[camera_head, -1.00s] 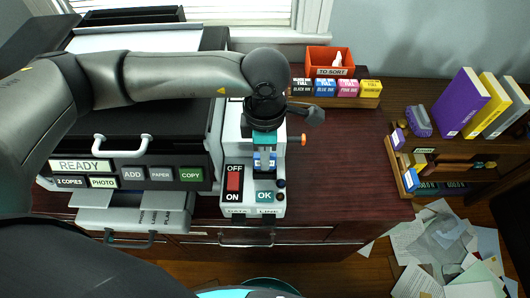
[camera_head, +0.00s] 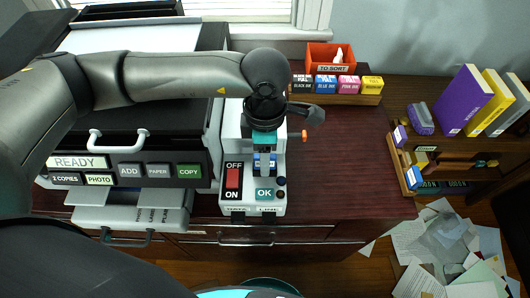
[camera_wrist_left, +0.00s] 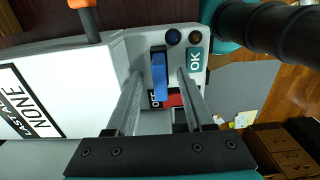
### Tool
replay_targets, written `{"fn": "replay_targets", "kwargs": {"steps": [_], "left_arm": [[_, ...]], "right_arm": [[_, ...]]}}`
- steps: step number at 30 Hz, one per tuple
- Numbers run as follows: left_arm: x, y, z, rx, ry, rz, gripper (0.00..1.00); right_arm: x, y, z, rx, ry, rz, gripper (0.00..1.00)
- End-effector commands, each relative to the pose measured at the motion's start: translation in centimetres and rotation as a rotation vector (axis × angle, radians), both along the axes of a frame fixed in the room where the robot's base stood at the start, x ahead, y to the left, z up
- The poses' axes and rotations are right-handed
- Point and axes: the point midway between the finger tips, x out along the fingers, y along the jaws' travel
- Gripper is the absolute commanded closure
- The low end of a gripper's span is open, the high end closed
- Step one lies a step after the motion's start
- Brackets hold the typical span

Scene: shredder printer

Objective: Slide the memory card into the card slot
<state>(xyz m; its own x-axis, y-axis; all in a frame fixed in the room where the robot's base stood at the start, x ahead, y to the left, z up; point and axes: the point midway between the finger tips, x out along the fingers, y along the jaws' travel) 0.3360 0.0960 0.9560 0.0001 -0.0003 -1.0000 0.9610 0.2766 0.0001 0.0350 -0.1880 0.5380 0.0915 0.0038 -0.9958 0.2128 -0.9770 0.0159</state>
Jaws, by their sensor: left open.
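The blue memory card (camera_wrist_left: 159,78) stands on edge between the fingers of my left gripper (camera_wrist_left: 159,92) in the left wrist view. A gap shows on both sides of the card, so the open fingers are around it but not closed on it. In the head view my left gripper (camera_head: 265,170) points down over the front panel of the white device (camera_head: 234,205), behind the OK button (camera_head: 265,194). The card slot cannot be made out; the card and the fingers cover that spot. I cannot tell how deep the card sits. My right gripper is out of view.
A red ON/OFF switch (camera_head: 233,179) is just left of the gripper. A printer (camera_head: 150,170) stands close on the left. Ink boxes (camera_head: 336,85) and an orange tray (camera_head: 331,56) are behind. The desk right of the device (camera_head: 345,160) is clear.

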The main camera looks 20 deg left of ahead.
Motion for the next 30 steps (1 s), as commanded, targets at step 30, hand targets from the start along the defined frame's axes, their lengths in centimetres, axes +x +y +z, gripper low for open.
{"fn": "replay_targets", "kwargs": {"steps": [30], "left_arm": [[0.0, 0.0, 15.1, 0.000, 0.000, 0.000, 0.47]], "right_arm": [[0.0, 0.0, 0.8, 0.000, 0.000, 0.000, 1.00]]}}
